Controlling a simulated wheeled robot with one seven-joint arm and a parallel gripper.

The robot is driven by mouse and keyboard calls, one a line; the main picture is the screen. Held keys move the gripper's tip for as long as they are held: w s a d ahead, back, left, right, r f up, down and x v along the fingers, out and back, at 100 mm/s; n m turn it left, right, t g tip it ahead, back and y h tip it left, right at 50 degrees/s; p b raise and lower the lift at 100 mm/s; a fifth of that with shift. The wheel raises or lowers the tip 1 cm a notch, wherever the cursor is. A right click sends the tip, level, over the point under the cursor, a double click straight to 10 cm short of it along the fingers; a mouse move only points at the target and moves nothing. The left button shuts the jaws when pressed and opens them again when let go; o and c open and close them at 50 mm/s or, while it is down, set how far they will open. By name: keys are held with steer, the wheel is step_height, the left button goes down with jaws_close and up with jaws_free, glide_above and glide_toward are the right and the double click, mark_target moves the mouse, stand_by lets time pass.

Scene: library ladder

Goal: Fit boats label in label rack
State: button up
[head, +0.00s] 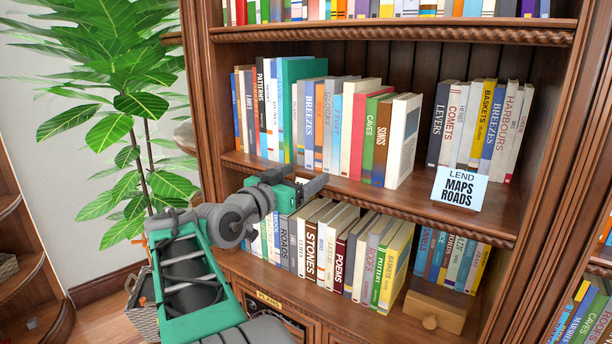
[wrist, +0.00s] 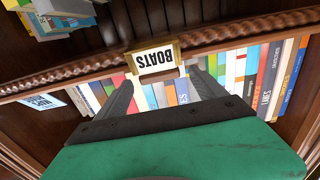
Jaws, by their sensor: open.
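The boats label (wrist: 156,61), a white card with black BOATS lettering, is upside down in the wrist view. It sits in the brass label rack (wrist: 151,46) on the carved shelf edge. Brass shows along the card's upper edge in the picture and at its sides. I cannot tell whether it is fully seated. My gripper (wrist: 162,77) is open, its two dark fingers apart, with the label just beyond and between their tips.
Rows of books (head: 330,120) fill the shelves behind and below my gripper. A LEND MAPS ROADS sign (head: 459,189) stands at the shelf edge on the right. A wooden box (head: 436,306) sits on the lower shelf. A leafy plant (head: 125,100) is at the left.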

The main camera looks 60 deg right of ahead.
steer(key=shift+s+d, duration=0.2)
steer(key=shift+d, duration=0.8)
steer(key=c, duration=1.4)
steer(key=shift+c, duration=0.2)
